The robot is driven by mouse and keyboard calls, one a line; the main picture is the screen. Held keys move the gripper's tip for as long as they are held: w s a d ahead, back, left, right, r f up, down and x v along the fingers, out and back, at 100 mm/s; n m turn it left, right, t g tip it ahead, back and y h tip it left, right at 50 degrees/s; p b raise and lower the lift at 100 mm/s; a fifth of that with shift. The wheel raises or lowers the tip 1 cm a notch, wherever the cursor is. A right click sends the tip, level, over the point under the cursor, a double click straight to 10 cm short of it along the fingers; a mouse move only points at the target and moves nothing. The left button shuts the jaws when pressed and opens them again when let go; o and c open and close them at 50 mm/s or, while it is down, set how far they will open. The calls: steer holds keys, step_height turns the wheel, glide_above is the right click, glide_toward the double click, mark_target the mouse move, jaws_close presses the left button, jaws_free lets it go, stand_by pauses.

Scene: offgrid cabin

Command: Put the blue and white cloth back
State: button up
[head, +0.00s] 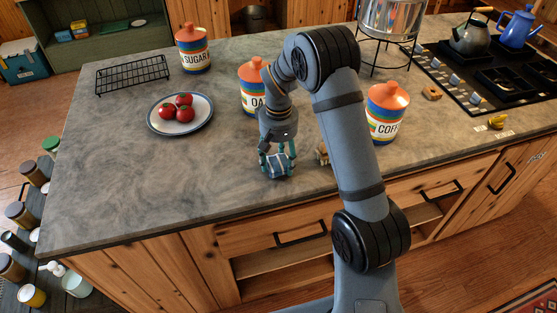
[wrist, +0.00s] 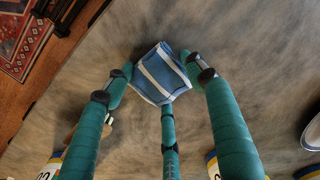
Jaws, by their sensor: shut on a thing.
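The blue and white cloth (head: 277,168) is a small folded piece near the front edge of the grey countertop. My gripper (head: 278,158) points down over it, with teal fingers around it. In the wrist view the cloth (wrist: 160,76) sits between the fingertips of my gripper (wrist: 159,74), and they are shut on it. I cannot tell whether the cloth touches the counter.
A plate (head: 151,126) of tomatoes, a black rack (head: 132,75) and the sugar canister (head: 193,52) are to the left. The oats canister (head: 250,98) stands behind my gripper, the coffee canister (head: 386,116) to the right. The left front counter is clear.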

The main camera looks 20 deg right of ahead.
steer(key=shift+f, duration=0.1)
steer(key=o, duration=1.2)
steer(key=shift+o, duration=0.6)
step_height(320, 180, up, 12)
step_height(320, 180, down, 12)
steer(key=shift+f, duration=0.1)
steer(key=shift+r, duration=0.3)
